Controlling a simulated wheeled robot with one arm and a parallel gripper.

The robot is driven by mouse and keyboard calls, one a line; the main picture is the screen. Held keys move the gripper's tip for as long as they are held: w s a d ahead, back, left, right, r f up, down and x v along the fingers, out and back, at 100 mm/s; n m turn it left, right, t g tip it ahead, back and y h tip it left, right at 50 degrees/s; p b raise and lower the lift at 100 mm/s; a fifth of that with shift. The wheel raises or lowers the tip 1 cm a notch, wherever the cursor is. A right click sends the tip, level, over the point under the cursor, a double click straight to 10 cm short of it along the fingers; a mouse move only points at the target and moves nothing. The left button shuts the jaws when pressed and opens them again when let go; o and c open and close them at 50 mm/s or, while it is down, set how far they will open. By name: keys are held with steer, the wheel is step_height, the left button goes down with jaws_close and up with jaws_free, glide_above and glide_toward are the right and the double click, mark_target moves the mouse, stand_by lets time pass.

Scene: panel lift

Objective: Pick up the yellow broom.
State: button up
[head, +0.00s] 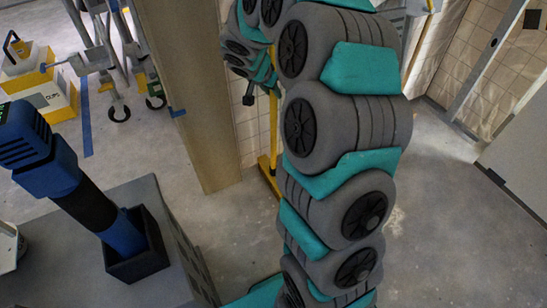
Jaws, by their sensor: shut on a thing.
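The yellow broom (274,138) stands close to upright beside a tan pillar. Part of its yellow handle and its low end (267,178) near the floor show to the left of my arm. The rest of it is hidden behind my grey and teal arm. My arm rises through the middle of the view and bends over to the left at the top. My gripper (262,90) is at the handle, shut on the broom. Its fingers are small here and mostly covered by the arm, so the exact grip is hidden.
The tan pillar (185,90) stands just left of the broom. Wheeled metal equipment (110,60) and a yellow and white box (40,85) are at the upper left. A blue and black device (75,190) stands at the left. Bare floor (440,220) lies at the right, before a tiled wall.

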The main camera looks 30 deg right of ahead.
jaws_close()
stand_by(0.8)
